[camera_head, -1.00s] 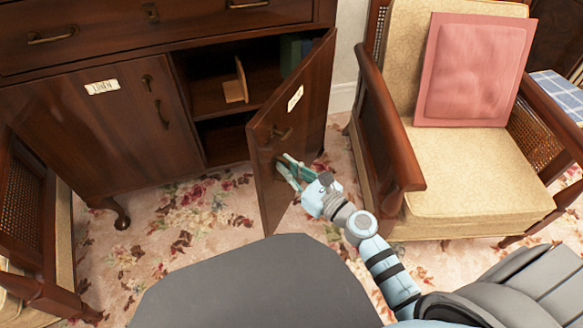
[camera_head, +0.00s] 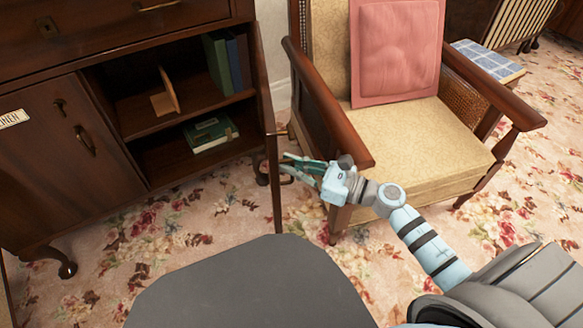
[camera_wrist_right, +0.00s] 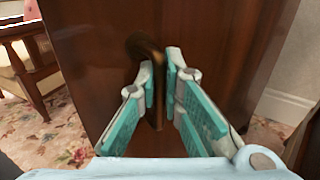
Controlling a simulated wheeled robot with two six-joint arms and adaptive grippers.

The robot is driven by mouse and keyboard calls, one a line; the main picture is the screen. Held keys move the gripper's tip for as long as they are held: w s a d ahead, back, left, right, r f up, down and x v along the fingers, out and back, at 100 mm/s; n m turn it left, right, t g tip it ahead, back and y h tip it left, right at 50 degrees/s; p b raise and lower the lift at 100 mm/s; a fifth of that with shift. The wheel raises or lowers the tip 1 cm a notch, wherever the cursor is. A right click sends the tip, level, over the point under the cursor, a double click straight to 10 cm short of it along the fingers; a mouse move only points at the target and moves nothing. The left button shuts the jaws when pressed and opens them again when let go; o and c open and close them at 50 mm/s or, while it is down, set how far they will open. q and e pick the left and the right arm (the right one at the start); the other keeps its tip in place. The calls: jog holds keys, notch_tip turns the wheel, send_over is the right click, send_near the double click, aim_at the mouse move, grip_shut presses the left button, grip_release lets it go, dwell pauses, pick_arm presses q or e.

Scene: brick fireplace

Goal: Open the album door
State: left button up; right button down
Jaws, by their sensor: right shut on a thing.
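The album door (camera_head: 268,110) is the right door of the dark wooden cabinet. It stands swung wide open and shows nearly edge-on in the head view. My right gripper (camera_head: 291,169) is at its outer face, shut on the brass door handle (camera_wrist_right: 157,112). In the right wrist view the two teal-padded fingers (camera_wrist_right: 163,85) sit on either side of the curved handle, with the brown door panel (camera_wrist_right: 215,40) behind. My left gripper is not in view.
The open compartment holds books (camera_head: 222,62) above, a wooden stand (camera_head: 165,95) and a green book (camera_head: 210,132) below. The closed left door (camera_head: 70,165) stands beside it. A cushioned armchair (camera_head: 410,140) is close on the right of the open door. Floral carpet (camera_head: 170,230) lies in front.

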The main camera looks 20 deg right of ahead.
jog(key=shift+w+r, duration=0.1)
jog(key=c, duration=1.7)
grip_release()
jog(key=v, duration=1.2)
jog(key=shift+c, duration=0.6)
